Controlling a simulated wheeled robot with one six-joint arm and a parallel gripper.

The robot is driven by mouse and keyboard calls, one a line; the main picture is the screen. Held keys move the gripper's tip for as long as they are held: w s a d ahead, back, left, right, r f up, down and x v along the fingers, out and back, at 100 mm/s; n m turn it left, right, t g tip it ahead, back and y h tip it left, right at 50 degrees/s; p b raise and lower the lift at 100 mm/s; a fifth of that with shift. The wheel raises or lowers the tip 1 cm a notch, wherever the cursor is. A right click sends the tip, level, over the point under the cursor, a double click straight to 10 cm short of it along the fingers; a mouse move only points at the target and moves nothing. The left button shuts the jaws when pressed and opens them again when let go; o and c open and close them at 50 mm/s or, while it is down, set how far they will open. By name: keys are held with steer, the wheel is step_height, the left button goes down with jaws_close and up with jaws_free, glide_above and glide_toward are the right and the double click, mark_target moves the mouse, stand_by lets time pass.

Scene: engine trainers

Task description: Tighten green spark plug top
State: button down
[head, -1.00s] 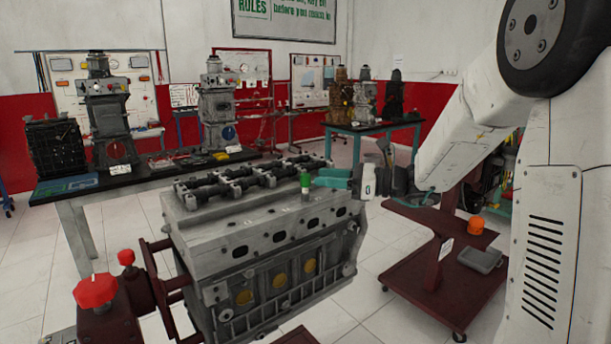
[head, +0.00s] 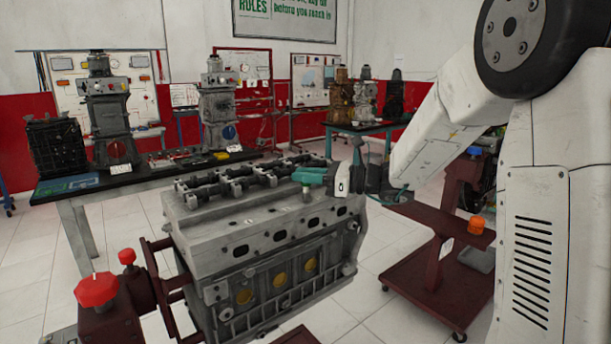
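The engine block (head: 270,240) stands on its stand in the middle of the head view. My gripper (head: 302,175), with teal fingers, is over the right end of the engine's top, pointing left. The fingers are at the spot of the green spark plug top, which they now hide. Only a small grey lower part of the spark plug (head: 306,194) shows just below the fingers. I cannot tell whether the fingers are closed on the plug or only around or in front of it.
Black camshaft parts (head: 240,180) lie along the engine top beside my gripper. A red knob (head: 96,290) is on the stand at front left. A dark red cart (head: 430,235) stands at right. A workbench (head: 150,170) with engine models is behind.

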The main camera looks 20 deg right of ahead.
steer(key=shift+m+t, duration=0.3)
steer(key=shift+t, duration=0.1)
steer(key=m+t+h, duration=0.4)
steer(key=h, duration=0.1)
steer(key=shift+a+t, duration=0.1)
steer(key=shift+t, duration=0.2)
steer(key=m+t+h, duration=0.1)
steer(key=m+h, duration=0.2)
steer(key=h, duration=0.1)
steer(key=shift+t, duration=0.4)
steer(key=shift+m+t+h, duration=0.3)
steer(key=shift+m+h, duration=0.4)
steer(key=shift+h, duration=0.4)
steer(key=shift+d+r+h, duration=0.1)
steer(key=shift+d+h, duration=0.1)
steer(key=shift+h, duration=0.1)
steer(key=c, duration=1.3)
jaws_free()
